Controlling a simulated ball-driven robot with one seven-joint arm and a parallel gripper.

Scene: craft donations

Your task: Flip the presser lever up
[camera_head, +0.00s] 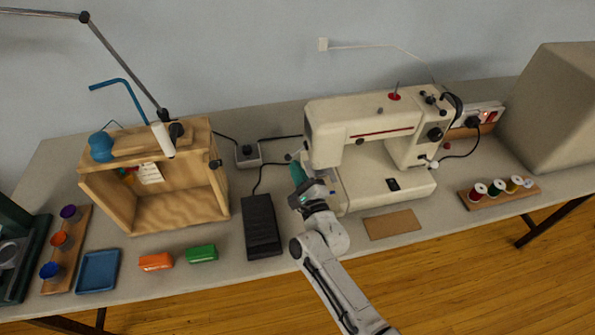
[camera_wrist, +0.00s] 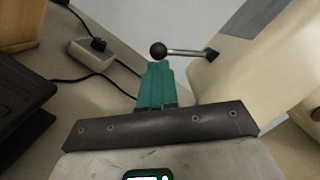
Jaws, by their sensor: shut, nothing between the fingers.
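The cream sewing machine (camera_head: 362,125) stands on the table. Its presser lever (camera_wrist: 186,52), a thin metal rod with a black ball knob (camera_wrist: 158,50), sticks out roughly level from the machine body at right in the wrist view. In the head view the lever (camera_head: 289,157) is small at the machine's left end. My gripper (camera_head: 297,168) is beside that end, its teal fingers shut and empty. In the wrist view the fingertips of my gripper (camera_wrist: 157,67) appear just below the knob; I cannot tell if they touch it.
A black foot pedal (camera_head: 261,226) lies left of my gripper, with a socket box (camera_head: 247,154) and cables behind it. A wooden box (camera_head: 180,210) stands further left. A brown card (camera_head: 392,224) and a spool rack (camera_head: 478,204) lie to the right.

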